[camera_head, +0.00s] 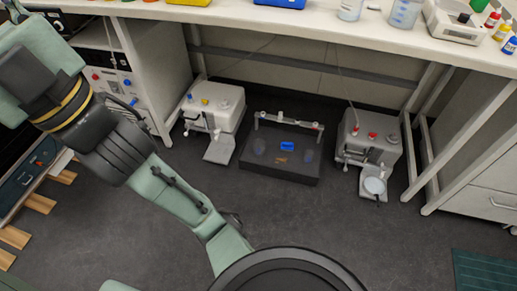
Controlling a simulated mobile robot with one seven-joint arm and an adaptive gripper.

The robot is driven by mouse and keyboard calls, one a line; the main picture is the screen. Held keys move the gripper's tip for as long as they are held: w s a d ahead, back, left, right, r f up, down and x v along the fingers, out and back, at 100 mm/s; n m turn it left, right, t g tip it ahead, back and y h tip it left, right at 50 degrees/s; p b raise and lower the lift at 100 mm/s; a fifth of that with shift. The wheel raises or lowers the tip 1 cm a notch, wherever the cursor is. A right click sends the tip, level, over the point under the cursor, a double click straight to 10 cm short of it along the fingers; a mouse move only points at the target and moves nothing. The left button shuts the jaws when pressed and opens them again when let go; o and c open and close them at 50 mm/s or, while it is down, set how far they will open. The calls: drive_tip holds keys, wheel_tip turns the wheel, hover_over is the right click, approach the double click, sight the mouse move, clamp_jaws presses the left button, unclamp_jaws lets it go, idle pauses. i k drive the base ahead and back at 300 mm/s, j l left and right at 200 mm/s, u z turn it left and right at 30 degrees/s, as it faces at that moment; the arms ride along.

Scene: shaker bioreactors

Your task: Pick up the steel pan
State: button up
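No thing in view is plainly a steel pan. The closest match is a small pale round dish or plate (374,186) at the front of the right grey machine (370,142), on the floor under the bench. I cannot tell its material or whether it is loose. My arm runs from the bottom middle up to the upper left and out of the picture. My gripper is not in view, so its state and its distance to the dish are hidden.
A dark shaker tray (282,165) with a blue block (287,146) and a left grey machine (213,108) stand on the floor under the bench (330,28). Bench legs flank them. The floor in front is clear. A green mat (485,273) lies bottom right.

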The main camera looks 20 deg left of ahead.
sight(374, 186)
drive_tip(key=i+l, duration=0.65)
drive_tip(key=l, duration=0.25)
drive_tip(key=i+l, duration=0.35)
drive_tip(key=i, duration=0.4)
